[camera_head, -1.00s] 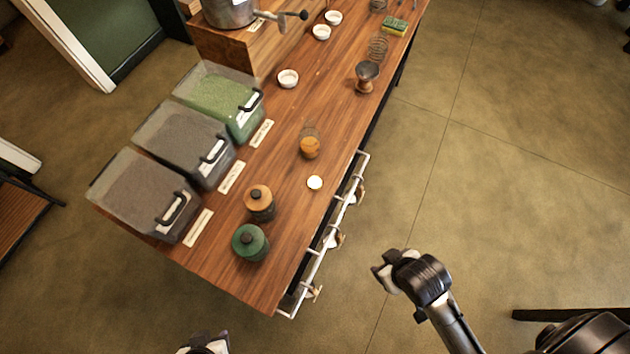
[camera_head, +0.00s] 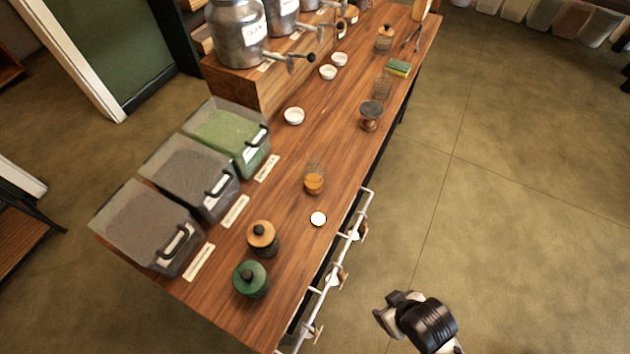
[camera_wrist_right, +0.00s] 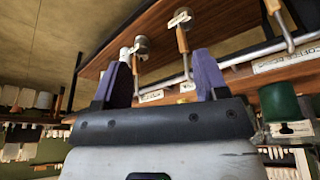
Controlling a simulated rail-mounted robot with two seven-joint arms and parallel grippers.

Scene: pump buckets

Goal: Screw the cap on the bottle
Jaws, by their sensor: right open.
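A small clear glass bottle (camera_head: 314,183) with orange contents stands upright near the table's right edge in the head view. A flat round white disc with a dark rim, apparently the cap (camera_head: 318,219), lies on the wood just nearer to me, apart from the bottle. My right gripper (camera_head: 388,314) is over the floor, off the table's right side, away from both. In the right wrist view its two purple-padded fingers (camera_wrist_right: 156,84) are spread with nothing held between them. My left gripper is out of view.
The wooden table (camera_head: 235,318) has a white rail (camera_head: 328,270) along its right side. A wooden-lidded jar (camera_head: 263,240) and a green jar (camera_head: 251,280) stand at the near end. Three bins line the left edge. A brown-based jar (camera_head: 369,118) stands farther back.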

